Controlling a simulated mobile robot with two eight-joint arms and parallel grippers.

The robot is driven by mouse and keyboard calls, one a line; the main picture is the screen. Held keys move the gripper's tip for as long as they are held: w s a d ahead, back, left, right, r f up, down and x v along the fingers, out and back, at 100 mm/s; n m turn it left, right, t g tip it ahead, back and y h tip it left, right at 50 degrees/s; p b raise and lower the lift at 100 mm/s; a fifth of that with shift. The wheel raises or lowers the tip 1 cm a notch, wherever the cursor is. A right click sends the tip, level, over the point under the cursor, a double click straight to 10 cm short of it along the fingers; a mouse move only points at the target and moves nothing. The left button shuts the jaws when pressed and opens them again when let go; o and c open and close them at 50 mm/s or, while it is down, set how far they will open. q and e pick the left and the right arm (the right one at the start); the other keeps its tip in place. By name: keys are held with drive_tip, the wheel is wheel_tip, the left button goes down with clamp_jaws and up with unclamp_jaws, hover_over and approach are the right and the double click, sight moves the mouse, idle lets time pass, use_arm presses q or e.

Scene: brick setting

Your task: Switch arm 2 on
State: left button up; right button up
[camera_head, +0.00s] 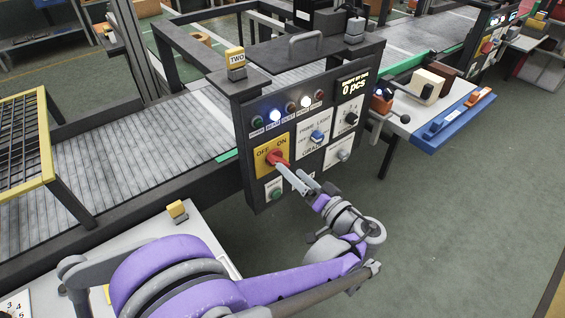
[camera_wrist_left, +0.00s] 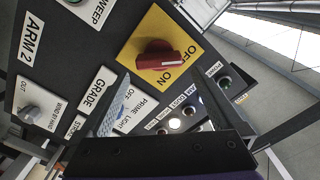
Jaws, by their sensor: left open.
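The control panel (camera_head: 270,185) has a small yellow sign reading TWO (camera_head: 236,58) on top. Its label ARM 2 (camera_wrist_left: 32,37) shows in the wrist view. A yellow plate (camera_head: 262,160) marked OFF and ON carries a red rotary switch (camera_head: 278,158), which is also in the wrist view (camera_wrist_left: 154,59). I cannot tell which mark the switch points at. My left gripper (camera_head: 292,178) is open just in front of the red switch. In the wrist view its fingers (camera_wrist_left: 150,100) stand apart, with the switch beyond them; contact is not clear. My right gripper is not in view.
Beside the switch are a blue PRIME/LIGHT knob (camera_head: 317,136), a black knob (camera_head: 350,118) and a green button (camera_head: 276,194). Lamps line the panel top, two lit white. A display (camera_head: 353,84) reads 0 pcs. A conveyor (camera_head: 130,150) runs behind. Floor at right is clear.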

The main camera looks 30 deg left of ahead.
sight(284, 163)
use_arm(q)
drive_tip(key=x, duration=0.5)
drive_tip(key=shift+w+a, duration=0.1)
drive_tip(key=c, duration=1.1)
